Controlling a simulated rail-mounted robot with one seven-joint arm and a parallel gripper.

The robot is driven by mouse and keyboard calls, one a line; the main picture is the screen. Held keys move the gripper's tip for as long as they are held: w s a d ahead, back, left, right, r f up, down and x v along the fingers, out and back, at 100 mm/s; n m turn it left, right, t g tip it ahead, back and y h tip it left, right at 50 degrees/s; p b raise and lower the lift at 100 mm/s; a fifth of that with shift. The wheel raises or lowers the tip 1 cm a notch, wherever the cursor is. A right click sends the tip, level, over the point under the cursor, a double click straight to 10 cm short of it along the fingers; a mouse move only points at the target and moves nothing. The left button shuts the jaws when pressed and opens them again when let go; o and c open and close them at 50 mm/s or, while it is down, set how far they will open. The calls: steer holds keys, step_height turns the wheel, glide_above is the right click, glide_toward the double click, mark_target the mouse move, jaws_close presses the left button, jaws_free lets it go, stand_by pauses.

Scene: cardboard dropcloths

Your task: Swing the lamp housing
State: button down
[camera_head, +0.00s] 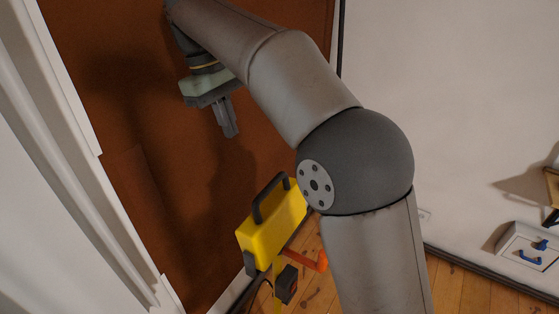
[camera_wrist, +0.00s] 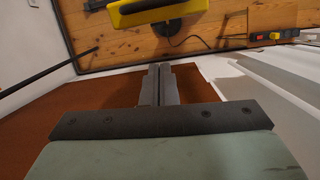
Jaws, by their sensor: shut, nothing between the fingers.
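The yellow lamp housing (camera_head: 273,226) with a black handle (camera_head: 268,200) is at lower centre in the head view, beside my arm's dark joint, which is in front of its right side. An orange part (camera_head: 320,261) and a dark knob (camera_head: 287,284) show below it. In the wrist view the lamp housing (camera_wrist: 145,12) is at the top edge, partly cut off. My gripper (camera_head: 231,133) is shut and empty, up and left of the lamp in the head view and apart from it. Its fingers (camera_wrist: 158,70) also show in the wrist view.
A brown cardboard-like surface (camera_head: 135,115) lies behind my gripper. White trim (camera_head: 85,140) runs along the left. Wooden floor (camera_head: 450,275) shows below. A white box with blue handles (camera_head: 528,252) is at right. A power strip (camera_wrist: 273,36) lies at upper right in the wrist view.

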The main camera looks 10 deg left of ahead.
steer(key=s+d+f, duration=0.1)
steer(key=d+f, duration=0.2)
steer(key=f, duration=0.2)
steer(key=s+d+f+n, duration=0.1)
steer(key=d+f, duration=0.1)
steer(key=f, duration=0.3)
steer(key=shift+s+d+b, duration=0.25)
steer(key=shift+d+b, duration=0.1)
steer(key=shift+d, duration=0.05)
